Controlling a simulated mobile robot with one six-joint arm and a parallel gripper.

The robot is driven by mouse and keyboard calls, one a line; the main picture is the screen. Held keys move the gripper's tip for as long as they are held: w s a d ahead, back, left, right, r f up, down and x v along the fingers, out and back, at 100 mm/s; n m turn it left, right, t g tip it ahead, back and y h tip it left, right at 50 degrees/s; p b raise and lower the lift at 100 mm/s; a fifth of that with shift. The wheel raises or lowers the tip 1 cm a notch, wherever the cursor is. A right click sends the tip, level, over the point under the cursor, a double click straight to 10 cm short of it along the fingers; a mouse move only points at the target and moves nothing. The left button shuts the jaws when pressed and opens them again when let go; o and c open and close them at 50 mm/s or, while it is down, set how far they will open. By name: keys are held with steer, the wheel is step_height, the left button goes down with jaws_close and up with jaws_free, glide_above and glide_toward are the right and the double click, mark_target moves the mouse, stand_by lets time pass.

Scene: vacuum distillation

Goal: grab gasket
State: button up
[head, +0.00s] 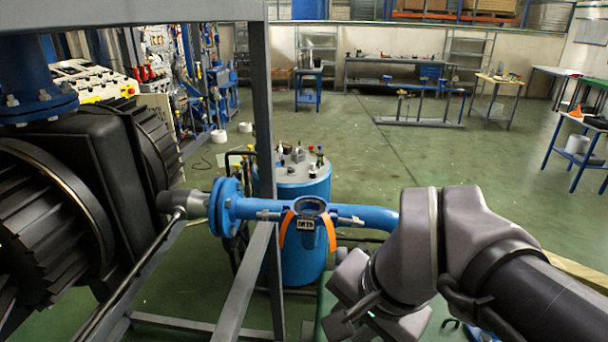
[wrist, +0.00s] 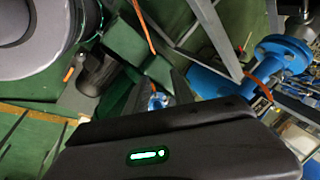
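I cannot pick out the gasket with certainty in either view. A blue pipe (head: 365,216) with a bolted flange (head: 228,207) runs across the middle of the head view. A round dark-topped fitting (head: 310,206) sits on it, with orange straps hanging down. My gripper (head: 348,318) is low in the head view, right of and below this fitting, partly hidden by my wrist. In the wrist view, my gripper (wrist: 158,82) shows two dark fingers apart, with no object visibly held. A small blue item (wrist: 156,101) shows beyond them.
A blue tank (head: 304,262) stands behind the pipe. Workbenches (head: 407,75) line the back, and the green floor (head: 440,150) between is mostly clear.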

steer(key=w+a+r+m+g+p, duration=0.1)
steer(key=w+r+m+p, duration=0.25)
steer(key=r+p, duration=0.5)
steer(key=w+a+r+m+g+p, duration=0.1)
steer(key=w+r+m+p, duration=0.1)
steer(key=w+r+p, duration=0.5)
step_height(320, 180, up, 9)
steer(key=m+g+h+p, duration=0.2)
steer(key=m+p, duration=0.4)
steer(key=p, duration=0.7)
glide_above(308, 219)
step_height(308, 219, down, 17)
steer(key=shift+w+f, duration=0.15)
steer(key=shift+f, duration=0.05)
steer(key=shift+r, duration=0.1)
steer(key=shift+c, duration=0.2)
jaws_close()
